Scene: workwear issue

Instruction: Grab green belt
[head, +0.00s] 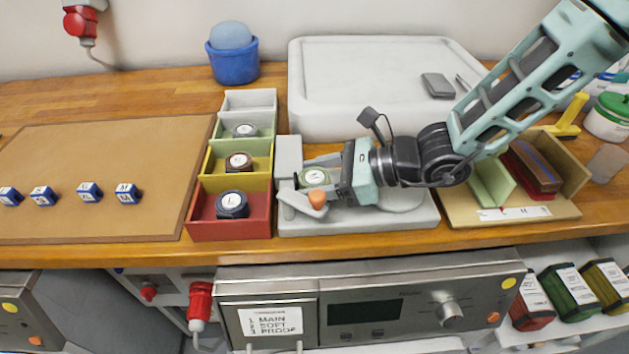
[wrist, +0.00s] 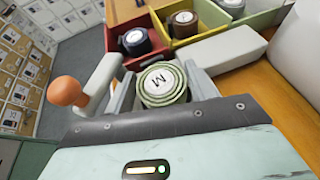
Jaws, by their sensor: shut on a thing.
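The green belt (head: 314,177) is a rolled coil with a white round label. In the wrist view the green belt (wrist: 163,84) shows an "M" on its label and sits between the two fingers. My gripper (head: 312,180) is shut on it, just right of the coloured bins and over the grey device with the orange knob (head: 318,198). The wrist view shows my gripper (wrist: 158,85) with a finger on each side of the coil. Whether the belt touches the device below is hard to tell.
The red bin (head: 204,217) holds a dark blue rolled belt (head: 232,204), the yellow bin (head: 213,161) a brown one (head: 239,161), the green bin (head: 224,128) a grey one (head: 245,130). A brown mat (head: 90,160) with several small blue blocks lies left. A tan box (head: 562,205) stands right.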

